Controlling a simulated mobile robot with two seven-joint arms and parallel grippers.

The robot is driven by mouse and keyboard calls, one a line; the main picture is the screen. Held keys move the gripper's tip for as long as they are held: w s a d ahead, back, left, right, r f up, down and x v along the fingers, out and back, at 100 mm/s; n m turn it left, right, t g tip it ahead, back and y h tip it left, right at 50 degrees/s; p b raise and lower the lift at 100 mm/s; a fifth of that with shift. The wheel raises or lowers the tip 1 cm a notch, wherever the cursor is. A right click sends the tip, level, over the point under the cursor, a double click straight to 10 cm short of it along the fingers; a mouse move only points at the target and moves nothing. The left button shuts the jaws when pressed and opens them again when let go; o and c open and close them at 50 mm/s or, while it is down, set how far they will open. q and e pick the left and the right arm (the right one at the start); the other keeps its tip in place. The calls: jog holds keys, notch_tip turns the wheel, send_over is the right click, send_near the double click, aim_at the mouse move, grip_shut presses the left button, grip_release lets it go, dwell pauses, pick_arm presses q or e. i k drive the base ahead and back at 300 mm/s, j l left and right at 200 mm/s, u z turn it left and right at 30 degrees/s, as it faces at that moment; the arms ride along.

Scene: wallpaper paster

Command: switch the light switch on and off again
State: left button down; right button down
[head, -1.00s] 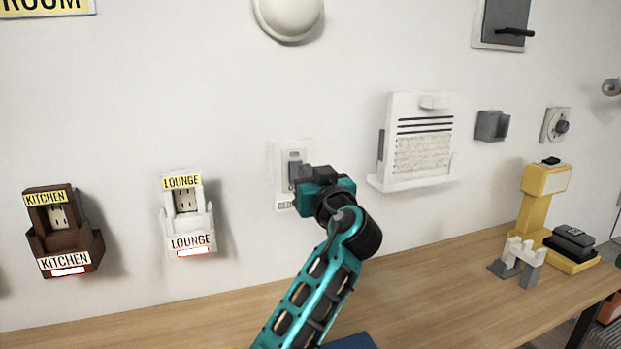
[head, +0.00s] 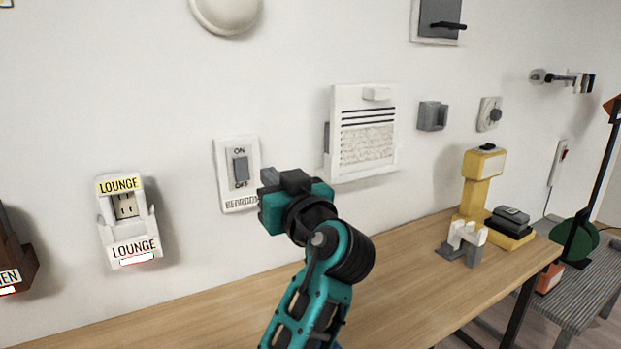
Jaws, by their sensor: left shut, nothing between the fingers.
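The light switch (head: 241,168) is a grey rocker on a white wall plate marked ON above, OFF below and BEDROOM at the bottom. Which way the rocker is tipped is too small to tell. My left gripper (head: 272,184) is shut and empty, with its dark fingers just to the right of and slightly below the rocker. It overlaps the plate's lower right edge in the head view and appears apart from the rocker. My right gripper is not in view.
A LOUNGE socket holder (head: 134,250) is on the wall to the left. A white vented panel (head: 338,163) and a grey wall holder (head: 432,116) are to the right. A wooden table (head: 410,285) runs below, with a yellow device (head: 480,185) on it.

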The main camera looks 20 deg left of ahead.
aim_at(241, 165)
jog(key=k+l, duration=0.2)
jog(key=l, duration=0.2)
jog(key=k+l, duration=0.45)
jog(key=l, duration=0.3)
